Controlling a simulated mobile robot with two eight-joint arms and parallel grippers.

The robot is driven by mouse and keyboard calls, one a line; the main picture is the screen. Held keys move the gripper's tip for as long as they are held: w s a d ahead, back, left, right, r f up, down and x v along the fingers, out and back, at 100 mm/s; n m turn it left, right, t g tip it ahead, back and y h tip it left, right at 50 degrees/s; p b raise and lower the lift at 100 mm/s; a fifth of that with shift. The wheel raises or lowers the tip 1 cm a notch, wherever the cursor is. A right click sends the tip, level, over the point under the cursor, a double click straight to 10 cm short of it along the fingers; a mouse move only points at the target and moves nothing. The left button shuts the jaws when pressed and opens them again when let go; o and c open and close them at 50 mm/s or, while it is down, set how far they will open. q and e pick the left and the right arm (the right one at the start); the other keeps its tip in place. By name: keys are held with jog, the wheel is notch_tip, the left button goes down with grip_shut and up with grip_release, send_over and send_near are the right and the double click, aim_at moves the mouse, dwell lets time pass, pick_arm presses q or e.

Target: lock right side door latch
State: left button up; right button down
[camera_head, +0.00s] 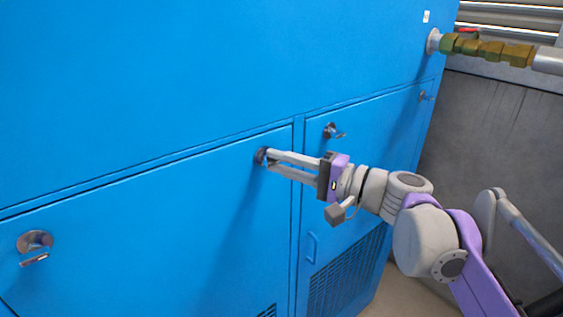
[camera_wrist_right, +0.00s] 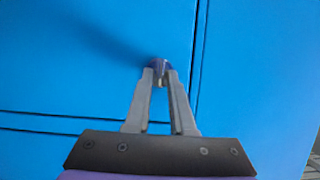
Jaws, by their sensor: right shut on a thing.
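My right gripper (camera_head: 266,161) reaches in from the right and is shut on a small metal door latch (camera_head: 261,154) near the upper right corner of the left blue door (camera_head: 150,235). The fingertips hide part of the latch, so its exact angle is hard to tell. In the right wrist view the latch (camera_wrist_right: 158,65) shows between the fingertips of the right gripper (camera_wrist_right: 160,77), close to the door seam. My left gripper is not in view.
Another latch (camera_head: 34,243) is on the left door's far side. The right door (camera_head: 375,140) carries two latches (camera_head: 332,130) (camera_head: 423,95), a small handle (camera_head: 311,247) and a vent grille (camera_head: 345,275). A brass pipe fitting (camera_head: 490,50) juts out at upper right, before a grey wall (camera_head: 490,130).

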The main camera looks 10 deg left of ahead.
jog(key=c, duration=0.9)
grip_release()
jog(key=shift+c, duration=0.2)
jog(key=v, duration=1)
jog(key=shift+s+d+b, duration=0.15)
jog(key=shift+d+b, duration=0.2)
jog(key=shift+b, duration=0.1)
jog(key=s+d+f+h, duration=0.2)
jog(key=s+f+h, duration=0.1)
jog(key=f, duration=0.5)
jog(key=s+d+f+n+h, duration=0.1)
jog(key=s+d+f+h, duration=0.2)
jog(key=f, duration=0.6)
jog(key=s+d+f+h, duration=0.1)
jog(key=s+f+h, duration=0.25)
jog(key=f, duration=0.45)
jog(key=s+d+f+n+h, duration=0.1)
jog(key=s+d+f+h, duration=0.3)
jog(key=d+f, duration=0.2)
jog(key=s+d+f+n+t+h, duration=0.1)
jog(key=s+d+f+h, duration=0.3)
jog(key=d+f, duration=0.3)
jog(key=shift+s+d+f, duration=0.25)
jog(key=shift+f, duration=0.35)
